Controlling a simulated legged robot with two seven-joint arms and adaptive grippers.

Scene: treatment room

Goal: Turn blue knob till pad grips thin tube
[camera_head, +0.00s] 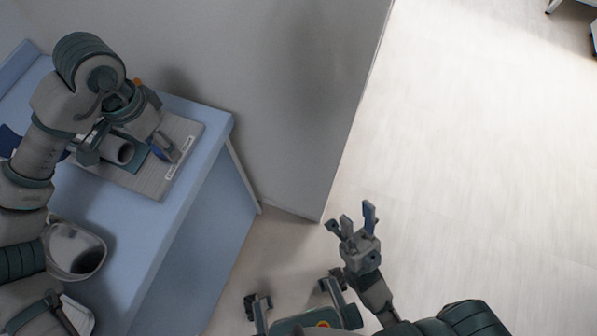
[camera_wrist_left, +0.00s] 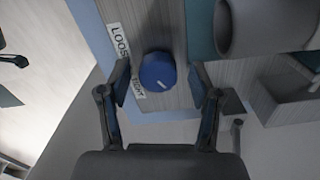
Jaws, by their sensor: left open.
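The blue knob (camera_wrist_left: 158,73) is a round cap with a white pointer mark, seen in the left wrist view. It lies between the two fingers of my left gripper (camera_wrist_left: 160,88), which are spread open with gaps on both sides. In the head view my left gripper (camera_head: 163,146) is over the fixture board, and I cannot tell the knob from its blue finger parts. A grey hollow cylinder (camera_head: 120,151) is beside it; it shows also in the left wrist view (camera_wrist_left: 264,24). The pad and thin tube cannot be made out. My right gripper (camera_head: 352,222) is open and empty above the floor.
The wood-grain board (camera_head: 150,183) carries a white label strip (camera_wrist_left: 126,62) with "LOOSE" and a partly hidden second word. It lies on a blue table (camera_head: 137,221). A grey container (camera_head: 76,248) stands nearer on the table. A grey wall (camera_head: 270,90) borders the table.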

